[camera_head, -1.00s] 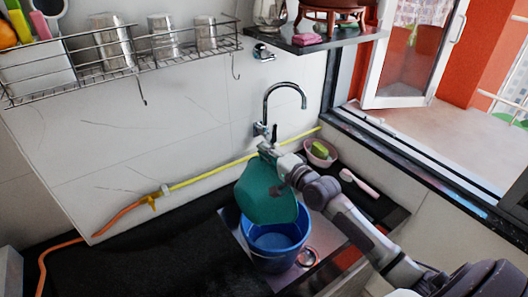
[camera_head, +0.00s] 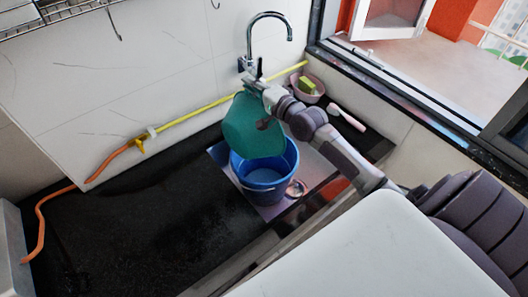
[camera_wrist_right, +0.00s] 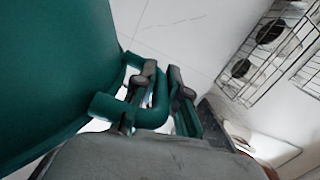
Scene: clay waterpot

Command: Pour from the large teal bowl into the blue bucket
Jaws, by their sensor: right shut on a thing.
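The large teal bowl (camera_head: 250,128) is tipped steeply over the blue bucket (camera_head: 262,178) in the head view, its lower edge at the bucket's opening. I cannot tell whether the two touch or whether anything flows. The bucket stands upright in the sink area, with blue showing inside. My right gripper (camera_head: 268,92) is at the bowl's upper right side. In the right wrist view, the gripper (camera_wrist_right: 160,92) is shut on the teal handle, and the bowl's wall (camera_wrist_right: 55,75) fills the left. My left gripper is not in view.
A faucet (camera_head: 268,20) rises behind the bowl. A pink basin with a sponge (camera_head: 308,86) and a pink-handled brush (camera_head: 347,117) lie right of my gripper. A yellow and orange hose (camera_head: 110,160) runs along the wall. The black counter (camera_head: 140,230) at left is clear.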

